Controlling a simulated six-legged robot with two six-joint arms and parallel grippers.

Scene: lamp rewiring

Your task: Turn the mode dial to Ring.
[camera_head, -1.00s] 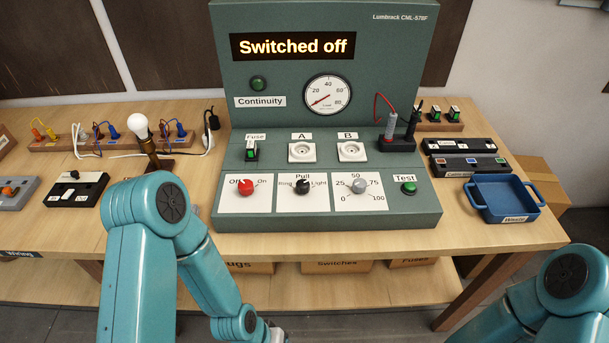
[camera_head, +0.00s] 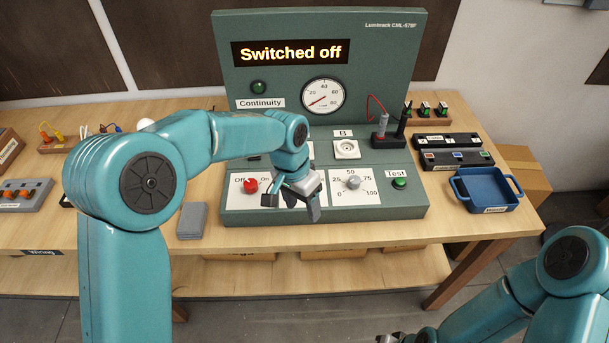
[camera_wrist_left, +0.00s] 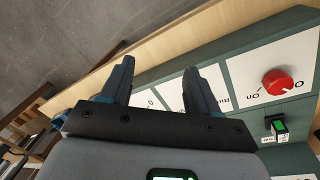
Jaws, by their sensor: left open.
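My left gripper (camera_head: 301,206) is open and hangs over the middle dial card of the green test panel (camera_head: 222,70). The mode dial is hidden behind the gripper in the head view. In the wrist view the open fingers (camera_wrist_left: 157,75) reach over the white dial cards, and part of the mode card (camera_wrist_left: 222,95) with cut-off lettering shows beside a finger. I cannot see the mode dial there or tell whether the fingers touch it. My right gripper (camera_head: 390,338) shows only partly at the bottom edge. The panel display (camera_head: 293,52) reads "Switched off".
The red Off/On knob (camera_head: 251,186) is left of the gripper; it also shows in the wrist view (camera_wrist_left: 279,82). The grey 0–100 knob (camera_head: 353,182) is close on the right. A green Test button (camera_head: 400,183), probes (camera_head: 383,128) and a blue tray (camera_head: 488,190) are further right.

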